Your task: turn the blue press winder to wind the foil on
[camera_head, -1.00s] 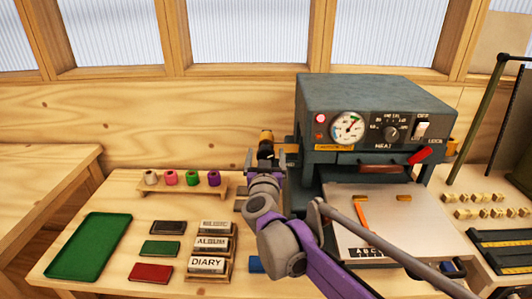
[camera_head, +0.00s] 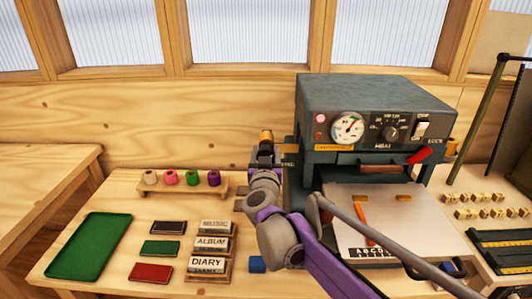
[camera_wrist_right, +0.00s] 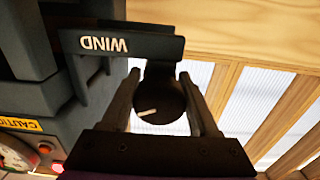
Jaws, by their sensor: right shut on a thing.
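The blue-grey press (camera_head: 375,105) stands at the right of the bench in the head view. Its winder (camera_wrist_right: 160,98) is a dark round knob with a pale mark, beside a plate lettered WIND (camera_wrist_right: 104,44), upside down in the right wrist view. My right gripper (camera_head: 266,162) is at the press's left side, shut on the winder with one finger on each side of it. A gold foil roll (camera_head: 266,137) shows just above the gripper. The gripper hides the winder in the head view. My left gripper is not in view.
Several coloured foil rolls (camera_head: 182,179) stand on a wooden rack to the left. A green tray (camera_head: 88,247), small coloured books (camera_head: 152,272) and lettered blocks (camera_head: 208,264) lie in front. A small blue block (camera_head: 257,264) is close below my right arm.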

